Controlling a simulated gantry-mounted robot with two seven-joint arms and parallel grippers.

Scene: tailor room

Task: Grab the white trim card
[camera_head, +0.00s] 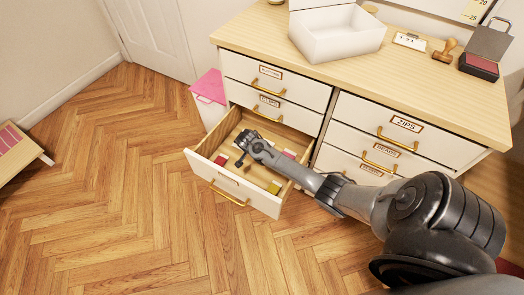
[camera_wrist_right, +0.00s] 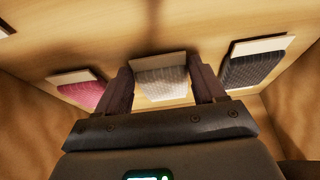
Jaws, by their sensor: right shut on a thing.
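The white trim card (camera_wrist_right: 163,84) is a pale backing with off-white ribbed trim, seen between the fingers of my right gripper (camera_wrist_right: 161,82) in the right wrist view. The fingers are shut on it. In the head view my right gripper (camera_head: 244,141) is inside the open lower-left drawer (camera_head: 227,187), and it hides the white card there. My left gripper is not in view.
A pink card (camera_wrist_right: 83,90) lies left of the white one and a dark card (camera_wrist_right: 254,62) right, both close to the fingers. Red (camera_head: 221,160) and yellow (camera_head: 274,188) cards lie in the drawer. Drawer walls surround the gripper. The wood floor (camera_head: 110,200) is clear.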

